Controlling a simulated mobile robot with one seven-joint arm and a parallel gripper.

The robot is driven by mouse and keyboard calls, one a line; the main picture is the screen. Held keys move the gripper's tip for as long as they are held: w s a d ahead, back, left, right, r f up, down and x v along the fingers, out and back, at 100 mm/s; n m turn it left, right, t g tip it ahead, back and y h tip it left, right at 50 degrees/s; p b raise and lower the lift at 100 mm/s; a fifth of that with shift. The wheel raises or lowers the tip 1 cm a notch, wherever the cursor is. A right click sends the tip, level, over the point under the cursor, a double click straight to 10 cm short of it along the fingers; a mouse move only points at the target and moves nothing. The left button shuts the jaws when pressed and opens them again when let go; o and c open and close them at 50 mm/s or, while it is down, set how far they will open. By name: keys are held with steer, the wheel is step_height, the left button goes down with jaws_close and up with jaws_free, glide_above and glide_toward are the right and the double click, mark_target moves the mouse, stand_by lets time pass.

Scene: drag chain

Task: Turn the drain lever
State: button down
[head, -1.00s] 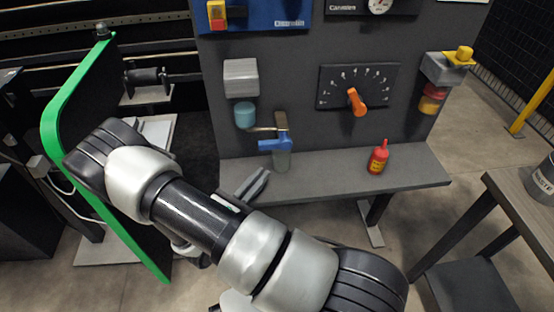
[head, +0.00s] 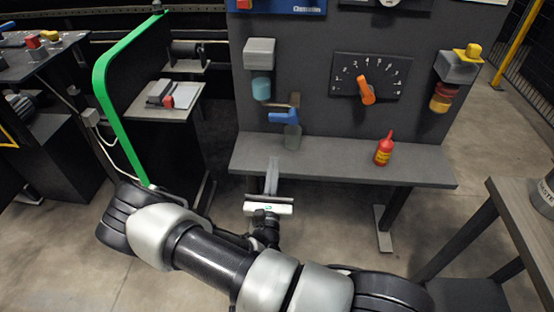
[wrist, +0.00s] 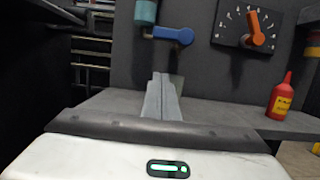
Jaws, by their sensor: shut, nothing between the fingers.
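The drain lever, a blue handle (head: 283,117) on a brass-coloured pipe (head: 295,100), sticks out from the dark panel above the shelf. It also shows in the wrist view (wrist: 173,35). A clear cup (head: 292,137) stands on the shelf just below it. My gripper (head: 272,162) is shut and empty, in front of the shelf's front edge, below and a little left of the lever, apart from it. In the wrist view its closed grey fingers (wrist: 161,98) point toward the panel, below the lever.
A teal cylinder (head: 262,88) hangs under a grey box (head: 259,52) left of the lever. An orange dial pointer (head: 366,91) is to the right. A red bottle (head: 384,150) stands on the shelf (head: 350,165).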

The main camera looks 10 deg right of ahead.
mark_target(284, 115)
steer(key=b+x, duration=0.1)
steer(key=x, duration=0.7)
steer(key=shift+w+d+r, duration=0.1)
steer(key=shift+w+r, duration=0.05)
steer(key=shift+w, duration=0.15)
steer(key=shift+s+r+b, duration=0.2)
steer(key=shift+r+b, duration=0.15)
steer(key=shift+r, duration=1.55)
